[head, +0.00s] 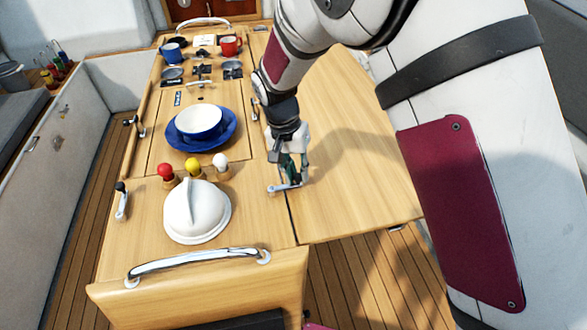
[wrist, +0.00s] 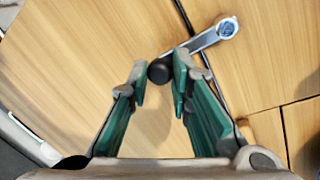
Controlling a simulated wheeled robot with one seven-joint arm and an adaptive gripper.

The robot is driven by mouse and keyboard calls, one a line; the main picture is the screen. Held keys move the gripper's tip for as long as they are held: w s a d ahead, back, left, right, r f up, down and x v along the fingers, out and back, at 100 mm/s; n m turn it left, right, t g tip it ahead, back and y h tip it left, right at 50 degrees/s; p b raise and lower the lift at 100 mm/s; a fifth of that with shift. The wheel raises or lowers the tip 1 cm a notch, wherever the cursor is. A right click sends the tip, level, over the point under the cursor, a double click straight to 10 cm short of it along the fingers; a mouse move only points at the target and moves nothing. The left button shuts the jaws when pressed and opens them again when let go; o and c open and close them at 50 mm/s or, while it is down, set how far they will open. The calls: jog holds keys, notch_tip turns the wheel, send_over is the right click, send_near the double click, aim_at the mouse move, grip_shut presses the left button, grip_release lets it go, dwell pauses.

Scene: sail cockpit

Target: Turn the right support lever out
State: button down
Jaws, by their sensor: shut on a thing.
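The right support lever (head: 281,188) is a short silver arm on the tabletop near the right seam. In the wrist view the lever (wrist: 208,39) runs from a round pivot at upper right to a black knob (wrist: 160,72). It reaches across the dark seam between the centre top and the right leaf (head: 350,160). My gripper (head: 294,176) comes down from above. In the wrist view the green-padded fingers of my gripper (wrist: 160,80) are shut on the knob end of the lever. The knob is hidden by the fingers in the head view.
A white domed lid (head: 197,212) stands left of my gripper, with red, yellow and white knobbed pegs (head: 193,167) behind it. A blue plate (head: 225,138) with a bowl stands farther back. A chrome handrail (head: 195,262) crosses the front. The right leaf is bare.

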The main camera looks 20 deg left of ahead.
jog(key=shift+s+m, duration=0.2)
jog(key=shift+m, duration=0.2)
jog(key=c, duration=1.4)
grip_release()
jog(key=shift+c, duration=0.2)
notch_tip(320, 180, up, 12)
jog(key=a, duration=0.2)
jog(key=shift+w, duration=0.15)
jog(key=shift+a+f, duration=0.1)
jog(key=shift+f, duration=0.05)
